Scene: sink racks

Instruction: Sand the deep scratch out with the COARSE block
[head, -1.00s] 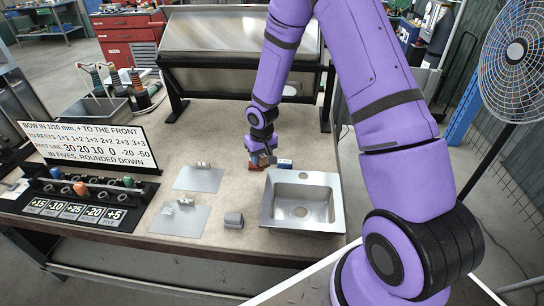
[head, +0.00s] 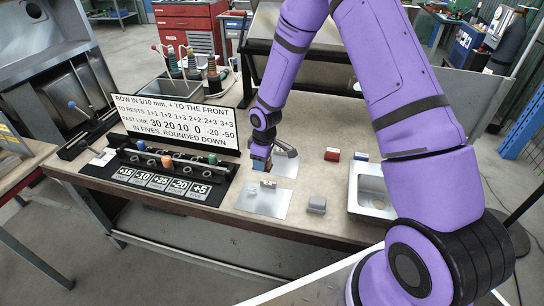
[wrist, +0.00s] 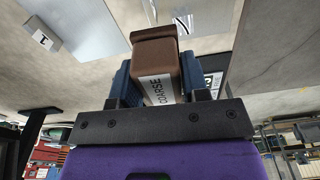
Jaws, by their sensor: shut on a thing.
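My gripper (head: 262,160) hangs above the bench beside the far metal sheet (head: 285,167). In the wrist view its blue fingers (wrist: 155,88) are shut on the brown COARSE block (wrist: 157,65), whose white label reads COARSE. In the head view the held block (head: 258,165) is small and partly hidden by the gripper. The steel sink (head: 356,206) is to the right, partly hidden by my arm. I cannot make out the deep scratch.
A red block (head: 332,154) and a blue block (head: 361,156) stand behind the sink. A grey rounded piece (head: 317,205) lies left of the sink. A rack of coloured pegs (head: 165,160) and a lettered sign (head: 175,122) are at left.

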